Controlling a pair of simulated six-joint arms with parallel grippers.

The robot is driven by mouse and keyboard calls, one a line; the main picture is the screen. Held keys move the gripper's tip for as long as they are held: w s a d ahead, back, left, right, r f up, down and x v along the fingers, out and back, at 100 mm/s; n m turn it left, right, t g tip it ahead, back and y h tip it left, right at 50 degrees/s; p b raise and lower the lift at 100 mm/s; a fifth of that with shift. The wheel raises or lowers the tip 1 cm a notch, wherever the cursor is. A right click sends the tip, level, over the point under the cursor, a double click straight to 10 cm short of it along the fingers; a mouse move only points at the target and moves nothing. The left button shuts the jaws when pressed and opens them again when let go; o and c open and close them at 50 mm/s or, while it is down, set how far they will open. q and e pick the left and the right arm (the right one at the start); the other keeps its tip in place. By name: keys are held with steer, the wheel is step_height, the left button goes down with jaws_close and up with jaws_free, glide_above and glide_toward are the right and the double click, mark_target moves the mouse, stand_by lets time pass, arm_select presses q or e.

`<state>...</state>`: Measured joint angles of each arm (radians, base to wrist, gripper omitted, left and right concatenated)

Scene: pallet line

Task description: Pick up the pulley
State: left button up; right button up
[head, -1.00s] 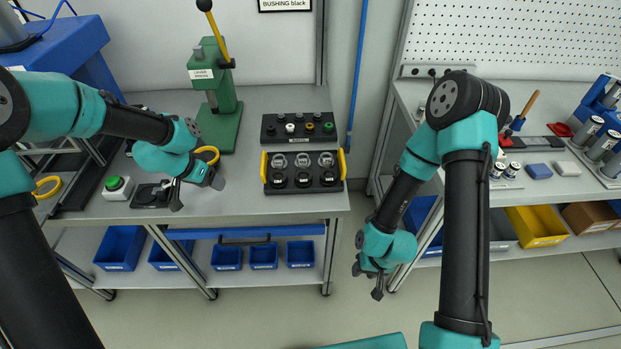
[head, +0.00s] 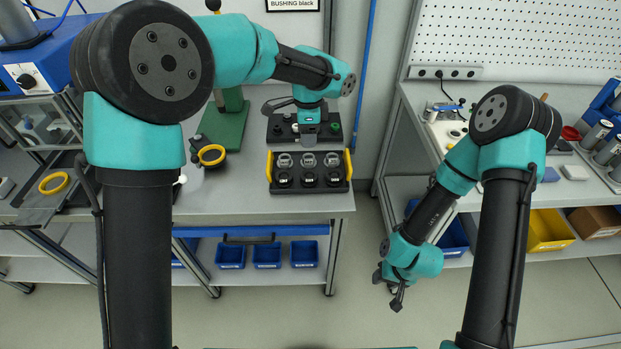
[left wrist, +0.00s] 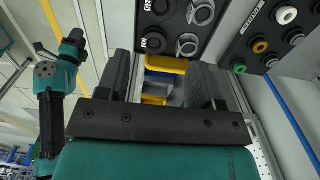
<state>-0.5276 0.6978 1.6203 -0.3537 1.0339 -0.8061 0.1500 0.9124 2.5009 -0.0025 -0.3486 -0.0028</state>
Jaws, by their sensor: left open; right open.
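I cannot tell for sure which of these is the pulley. The grey parts (left wrist: 188,45) and black parts (left wrist: 153,41) also show at the top of the left wrist view. My left gripper (head: 308,141) is over the back side of this tray, its fingertips partly hard to make out. In the left wrist view its jaws (left wrist: 160,85) are apart and empty. My right gripper (head: 391,290) hangs empty over the floor.
A second black rack (head: 276,131) with coloured knobs stands just behind the tray, partly hidden by my left arm. A green lever press (head: 224,128) stands left of it. Blue bins (head: 267,254) sit under the bench. The floor gap between the benches is free.

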arm_select(q)
glide_above(309, 176)
step_height(309, 176, down, 12)
steer(key=shift+s+f, duration=0.1)
stand_by(0.4)
steer(key=shift+f, duration=2.6)
steer(key=c, duration=0.6)
